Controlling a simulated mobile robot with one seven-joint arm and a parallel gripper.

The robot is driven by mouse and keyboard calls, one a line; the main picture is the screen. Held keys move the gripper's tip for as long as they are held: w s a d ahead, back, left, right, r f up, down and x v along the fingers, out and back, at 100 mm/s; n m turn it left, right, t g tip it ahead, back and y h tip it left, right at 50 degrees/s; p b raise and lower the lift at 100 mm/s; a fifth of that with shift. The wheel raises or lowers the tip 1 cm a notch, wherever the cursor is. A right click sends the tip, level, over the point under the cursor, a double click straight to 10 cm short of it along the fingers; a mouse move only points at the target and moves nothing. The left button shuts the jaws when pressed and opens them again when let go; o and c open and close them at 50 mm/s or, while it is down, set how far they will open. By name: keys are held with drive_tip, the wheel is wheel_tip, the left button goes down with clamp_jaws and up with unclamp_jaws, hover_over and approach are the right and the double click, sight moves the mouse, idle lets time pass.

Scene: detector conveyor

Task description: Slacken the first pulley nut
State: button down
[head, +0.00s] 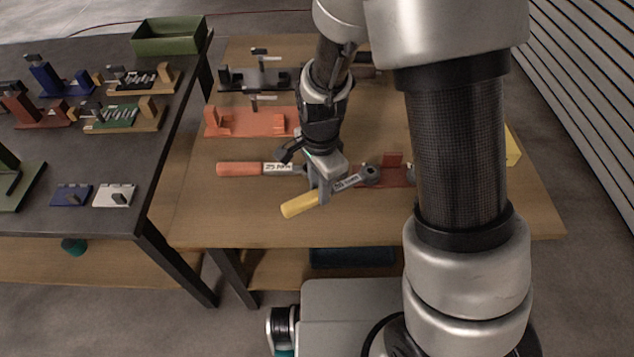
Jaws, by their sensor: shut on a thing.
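My gripper (323,188) is shut on a wrench with a yellow handle (300,206), at its grey, labelled shank. The wrench slants up to the right. Its dark ring head (370,175) is at the left end of a dark red fixture (394,168) on the wooden table. I cannot tell whether the head is around a nut, touching the fixture or above it. No pulley nut can be made out; my arm hides the fixture's right side. A second wrench with an orange-red handle (238,169) and a white label lies behind and left of my gripper.
An orange fixture (250,122) and a dark fixture (240,78) stand behind on the wooden table (200,215). The dark table (110,215) at left holds several small fixtures and a green bin (167,45). The wooden table's front strip is clear.

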drive_tip(key=shift+s+d+f, duration=0.1)
drive_tip(key=shift+s+d, duration=0.1)
drive_tip(key=shift+s, duration=0.25)
drive_tip(key=shift+s+d+n, duration=0.6)
drive_tip(key=shift+s+n, duration=0.3)
drive_tip(key=shift+n, duration=0.1)
drive_tip(key=shift+s, duration=0.1)
drive_tip(key=shift+s+d, duration=0.15)
drive_tip(key=shift+d, duration=0.05)
drive_tip(key=shift+s+d+n+b, duration=0.3)
drive_tip(key=shift+s+d+n, duration=0.3)
drive_tip(key=shift+n, duration=0.3)
drive_tip(key=shift+s+d+n, duration=0.65)
drive_tip(key=shift+d+n, duration=0.25)
drive_tip(key=shift+a, duration=0.1)
drive_tip(key=shift+w+a+m, duration=0.25)
drive_tip(key=shift+m, duration=0.05)
